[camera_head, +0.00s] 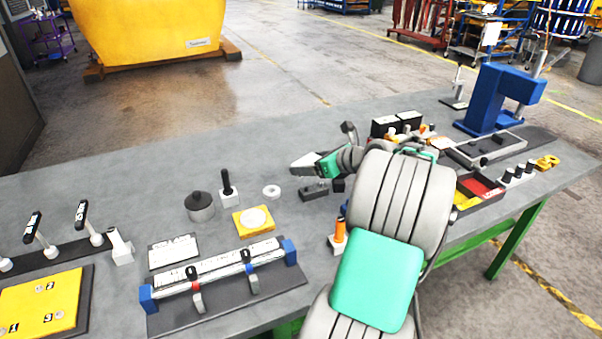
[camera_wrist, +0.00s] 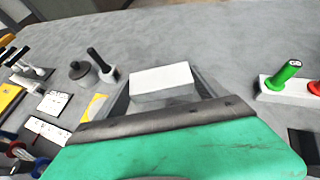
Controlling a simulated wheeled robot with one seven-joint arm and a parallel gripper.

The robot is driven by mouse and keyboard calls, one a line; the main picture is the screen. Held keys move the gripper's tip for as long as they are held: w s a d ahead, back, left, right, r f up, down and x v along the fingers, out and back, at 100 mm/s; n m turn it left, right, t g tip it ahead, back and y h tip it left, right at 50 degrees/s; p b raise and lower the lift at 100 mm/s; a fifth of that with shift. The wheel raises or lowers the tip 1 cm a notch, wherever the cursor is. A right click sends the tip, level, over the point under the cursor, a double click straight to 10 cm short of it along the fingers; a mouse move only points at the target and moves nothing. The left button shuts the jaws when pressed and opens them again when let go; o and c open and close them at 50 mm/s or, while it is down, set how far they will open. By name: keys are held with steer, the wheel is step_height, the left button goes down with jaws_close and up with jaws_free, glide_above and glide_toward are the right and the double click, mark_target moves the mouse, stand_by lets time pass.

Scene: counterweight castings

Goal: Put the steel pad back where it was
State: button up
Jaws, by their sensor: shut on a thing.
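My gripper (camera_head: 304,168) is over the middle of the grey bench, above its surface. In the wrist view a pale rectangular block, which looks like the steel pad (camera_wrist: 162,80), sits between the two fingers of my gripper (camera_wrist: 163,90). Its top face is bright and its near side is grey. My gripper is shut on it. In the head view I cannot tell the pad apart from the grey fingers. No marked place for the pad can be made out.
A yellow plate with a pale disc (camera_head: 241,225), a white ring (camera_head: 271,191) and a dark block (camera_head: 314,193) lie near my gripper. A dark knobbed weight (camera_head: 200,206) and a black-handled tool (camera_head: 227,190) stand left. Bench (camera_head: 130,190) behind them is clear.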

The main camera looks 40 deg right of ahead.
steer(key=w+d, duration=0.1)
steer(key=w+f, duration=0.1)
steer(key=w, duration=0.1)
steer(key=w+d+f, duration=0.1)
steer(key=shift+w+d+f, duration=0.1)
steer(key=shift+w+d, duration=0.15)
steer(key=shift+d, duration=0.05)
glide_above(305, 180)
step_height(305, 180, down, 6)
steer(key=shift+s+a+p, duration=0.1)
steer(key=shift+p, duration=0.3)
step_height(305, 180, down, 3)
steer(key=shift+f+p, duration=0.1)
steer(key=shift+p, duration=0.2)
steer(key=shift+f, duration=0.2)
